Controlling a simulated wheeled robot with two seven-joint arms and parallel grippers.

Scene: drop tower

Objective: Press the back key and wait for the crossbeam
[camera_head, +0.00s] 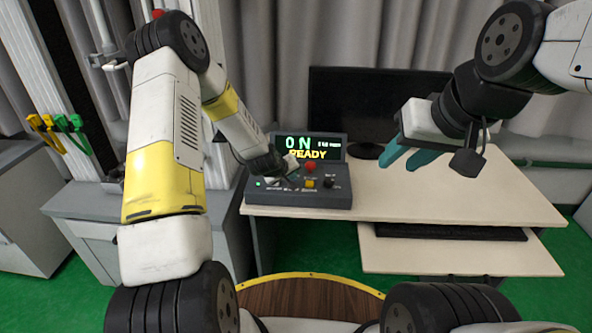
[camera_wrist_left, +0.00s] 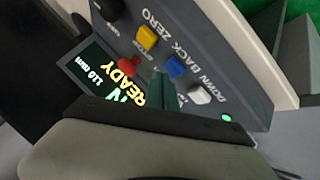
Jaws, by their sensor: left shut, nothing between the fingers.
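The control box (camera_head: 335,198) stands on the desk, its screen (camera_head: 311,148) reading "ON" and "READY". In the left wrist view, the blue key (camera_wrist_left: 177,67) lies by the "BACK" label, with the white key (camera_wrist_left: 200,94) by "DOWN". My left gripper (camera_head: 291,168) is shut and empty, low over the box. Its teal tip shows in the left wrist view (camera_wrist_left: 162,84), right beside the blue key; I cannot tell whether they touch. My gripper hides the blue key in the head view. My right gripper (camera_head: 400,164) is open and empty above the desk. I cannot make out the crossbeam for certain.
The box also has a red button (camera_head: 310,167), a yellow key (camera_head: 310,184) and a black knob (camera_head: 329,183). A dark monitor (camera_head: 350,105) stands behind it. A pale upright column (camera_head: 72,60) stands at the left. The desk top (camera_head: 450,193) is clear on the right.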

